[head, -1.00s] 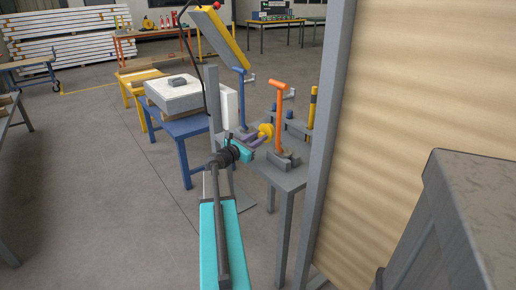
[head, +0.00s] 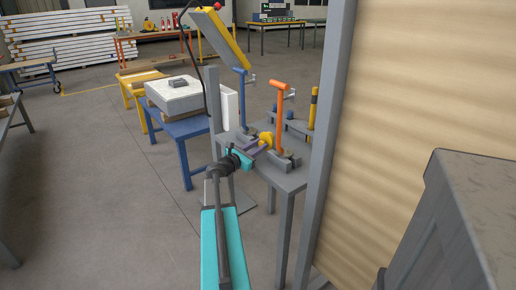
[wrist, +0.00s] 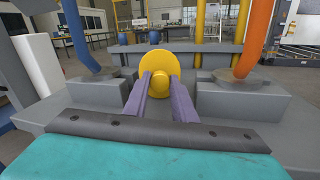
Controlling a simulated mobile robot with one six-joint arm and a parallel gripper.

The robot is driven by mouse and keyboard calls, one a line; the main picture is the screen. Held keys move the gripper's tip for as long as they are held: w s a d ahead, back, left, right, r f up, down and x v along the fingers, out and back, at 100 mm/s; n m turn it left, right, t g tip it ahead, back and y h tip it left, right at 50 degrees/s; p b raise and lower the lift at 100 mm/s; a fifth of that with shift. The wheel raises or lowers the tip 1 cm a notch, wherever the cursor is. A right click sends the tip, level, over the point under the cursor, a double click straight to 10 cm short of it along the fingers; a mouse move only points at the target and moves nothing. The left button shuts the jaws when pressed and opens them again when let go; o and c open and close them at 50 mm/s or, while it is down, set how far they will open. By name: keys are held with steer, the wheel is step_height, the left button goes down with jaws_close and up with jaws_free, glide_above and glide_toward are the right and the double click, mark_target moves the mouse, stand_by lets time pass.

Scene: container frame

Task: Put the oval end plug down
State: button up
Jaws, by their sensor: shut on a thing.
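The yellow oval end plug (wrist: 159,68) is between the purple fingers of my gripper (wrist: 160,88) in the wrist view. It has a wide round flange and a narrower knob facing me, and my fingers are shut on the knob. In the head view the plug (head: 266,137) shows small at my gripper (head: 258,147), over the grey table (head: 283,179), between the blue and orange levers. I cannot tell whether the plug touches the table.
A blue lever (wrist: 78,37) on a grey block stands left of the plug, and an orange lever (wrist: 255,43) on another block (wrist: 242,97) stands right. A yellow post (wrist: 199,33) rises behind. A grey upright (head: 325,145) and slatted panel (head: 405,130) are at the right.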

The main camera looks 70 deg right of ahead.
steer(key=o, duration=0.9)
steer(key=shift+f, duration=0.1)
steer(key=shift+o, duration=0.2)
steer(key=v, duration=1.2)
steer(key=shift+p, duration=0.3)
